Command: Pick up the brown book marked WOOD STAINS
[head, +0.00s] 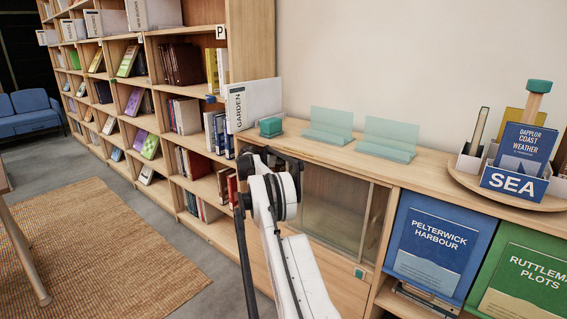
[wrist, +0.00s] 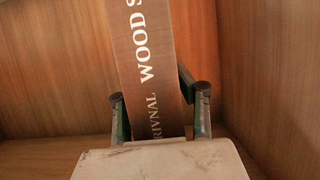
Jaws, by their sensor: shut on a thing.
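The brown book (wrist: 148,70) shows in the wrist view with its spine towards me, lettered "WOOD S" and "RIVNAL" in white. The rest of its title is cut off by the top edge. My gripper (wrist: 160,113) has one dark green-sided finger on each side of the spine and is shut on the book near its near end. The book leans slightly in the picture. I cannot make out the gripper or this book there.
Bare wooden panels (wrist: 50,70) stand behind and beside the book, with free room on both sides. In the head view, the cabinet top carries teal bookends (head: 388,137), a white GARDEN box (head: 255,103) and a round SEA tray (head: 460,178).

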